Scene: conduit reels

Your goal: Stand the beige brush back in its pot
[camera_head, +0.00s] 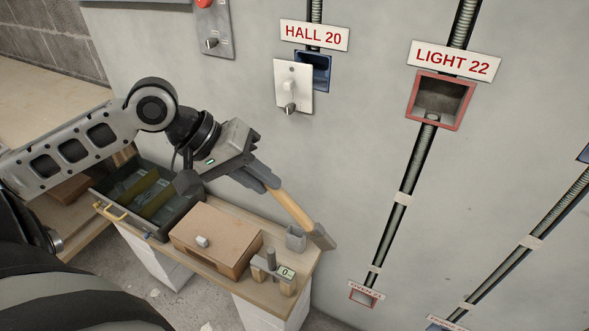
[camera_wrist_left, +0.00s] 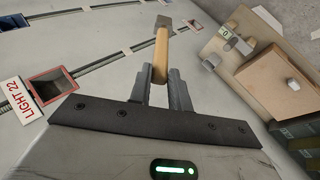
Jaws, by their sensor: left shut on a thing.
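My left gripper (camera_head: 268,184) is shut on the beige handle of the brush (camera_head: 290,208). The brush is tilted, with its grey-brown head (camera_head: 323,238) pointing down and to the right, away from the jaws. A small grey pot (camera_head: 295,239) stands near the right end of the wooden bench, just left of the brush head in the head view. In the left wrist view the handle (camera_wrist_left: 161,52) runs straight out from between the fingers (camera_wrist_left: 160,76), with the head at its far end. The pot's inside is hard to see. My right gripper is not in view.
On the bench (camera_head: 228,211) are a brown box (camera_head: 215,238) with a pale knob, a small stand with a display (camera_head: 274,271), and a dark open drawer-like tray (camera_head: 150,193). The wall behind carries conduits, a switch plate (camera_head: 293,87) and a red-framed box (camera_head: 440,100).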

